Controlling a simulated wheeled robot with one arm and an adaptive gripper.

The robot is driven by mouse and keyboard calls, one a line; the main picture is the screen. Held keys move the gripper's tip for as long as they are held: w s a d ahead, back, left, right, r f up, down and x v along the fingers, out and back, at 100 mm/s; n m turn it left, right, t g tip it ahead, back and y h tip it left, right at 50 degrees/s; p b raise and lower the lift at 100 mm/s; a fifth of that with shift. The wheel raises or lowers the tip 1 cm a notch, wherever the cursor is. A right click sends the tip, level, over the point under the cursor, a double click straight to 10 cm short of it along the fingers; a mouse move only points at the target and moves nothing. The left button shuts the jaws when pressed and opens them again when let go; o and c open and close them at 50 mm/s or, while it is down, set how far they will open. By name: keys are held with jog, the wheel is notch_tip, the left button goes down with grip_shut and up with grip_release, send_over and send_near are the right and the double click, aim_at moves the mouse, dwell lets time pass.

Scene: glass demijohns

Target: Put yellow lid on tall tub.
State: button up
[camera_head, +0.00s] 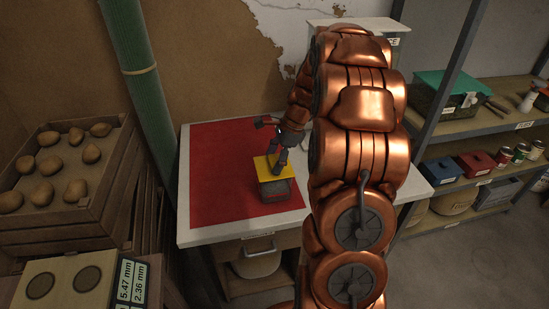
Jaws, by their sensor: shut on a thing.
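The yellow lid (263,175) is a flat, square piece in the middle of the head view. My gripper (277,167) points down from above and is shut on the lid. Directly below the lid is a grey, boxy tub (276,191), which I take for the tall tub. It stands upright on the red mat (218,180). The lid covers most of the tub's top and looks roughly level. I cannot tell whether the lid touches the rim or hovers just above it. My arm hides the area to the right of the tub.
The red mat lies on a white table (187,219). A crate of potatoes (100,199) stands at the left, near a green pipe (145,90). Shelves with boxes and tins (504,155) stand at the right. The mat left of the tub is clear.

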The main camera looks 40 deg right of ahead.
jog(key=o, duration=1.9)
jog(key=shift+r, duration=0.15)
jog(key=shift+p+v, duration=1.65)
jog(key=shift+v, duration=1.7)
jog(key=v, duration=1.2)
